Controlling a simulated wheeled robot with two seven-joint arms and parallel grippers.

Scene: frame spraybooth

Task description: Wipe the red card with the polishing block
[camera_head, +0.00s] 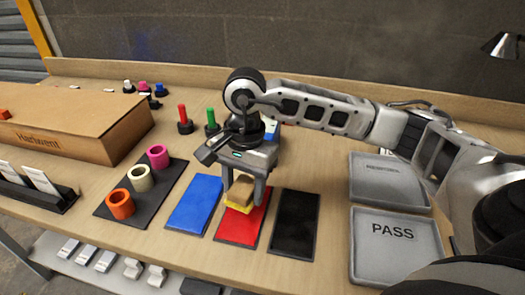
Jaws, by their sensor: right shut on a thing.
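The red card (238,229) lies flat on the bench between a blue card (195,204) and a black card (294,224). My right gripper (244,200) is over the upper part of the red card, pointing down. It is shut on the polishing block (240,194), which has a brown top and a yellow underside. The block is at the red card's upper left; whether its underside touches the card is hard to tell. The gripper and block hide the card's upper end. My left gripper is not in view.
Orange, cream and pink rings (120,205) stand on a dark mat to the left. A cardboard box (75,125) lies behind them. Red and green pegs (183,118) stand at the back. Grey trays, one marked PASS (393,267), are at the right.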

